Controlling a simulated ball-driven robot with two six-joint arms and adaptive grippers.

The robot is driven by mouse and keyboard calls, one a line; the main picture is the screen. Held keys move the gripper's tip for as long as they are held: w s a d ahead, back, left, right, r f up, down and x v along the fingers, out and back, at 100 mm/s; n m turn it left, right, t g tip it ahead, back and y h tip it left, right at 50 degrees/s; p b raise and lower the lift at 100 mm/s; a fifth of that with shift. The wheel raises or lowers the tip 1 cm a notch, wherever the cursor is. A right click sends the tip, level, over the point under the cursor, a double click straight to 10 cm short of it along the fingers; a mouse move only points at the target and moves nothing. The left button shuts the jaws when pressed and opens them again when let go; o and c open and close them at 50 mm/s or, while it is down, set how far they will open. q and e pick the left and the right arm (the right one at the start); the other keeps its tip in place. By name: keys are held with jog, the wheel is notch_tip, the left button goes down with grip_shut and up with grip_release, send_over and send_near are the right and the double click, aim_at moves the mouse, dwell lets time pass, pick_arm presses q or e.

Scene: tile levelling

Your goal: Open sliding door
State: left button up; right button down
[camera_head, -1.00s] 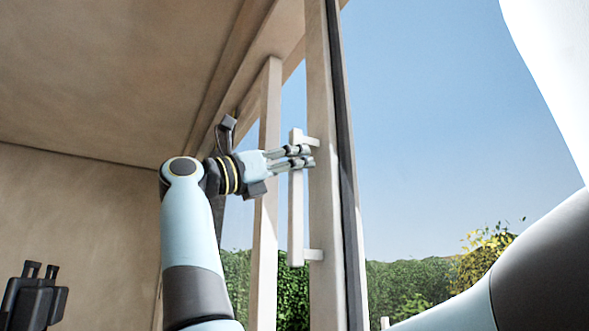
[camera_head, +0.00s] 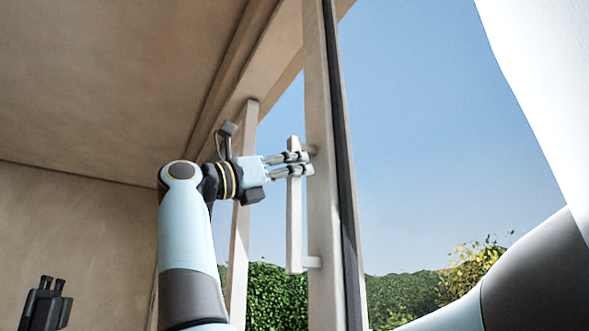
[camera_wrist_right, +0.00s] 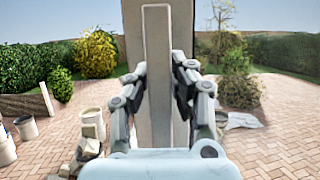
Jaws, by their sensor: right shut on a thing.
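The sliding door's pale upright frame (camera_head: 321,220) stands in the middle of the head view, with a dark strip along its right edge. A long vertical bar handle (camera_head: 293,225) is fixed to it by short brackets at top and bottom. My right gripper (camera_head: 306,163) is shut on the upper part of the handle, with one finger above the other in the head view. In the right wrist view the handle (camera_wrist_right: 157,75) stands upright between the two fingers (camera_wrist_right: 158,95).
A pale post (camera_head: 240,215) stands left of the door, with an open gap showing a green hedge (camera_head: 275,295). A brown wall and ceiling fill the left. The right wrist view shows brick paving (camera_wrist_right: 280,125), buckets (camera_wrist_right: 26,127) and rubble outside.

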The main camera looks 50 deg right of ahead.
jog(key=shift+s+r, duration=0.1)
jog(key=shift+r, duration=0.2)
jog(key=shift+w+f, duration=0.1)
jog(key=shift+w, duration=0.1)
jog(key=c, duration=1.2)
grip_release()
jog(key=shift+o, duration=0.2)
jog(key=shift+a+f, duration=0.1)
jog(key=shift+f, duration=0.1)
jog(key=v, duration=1.2)
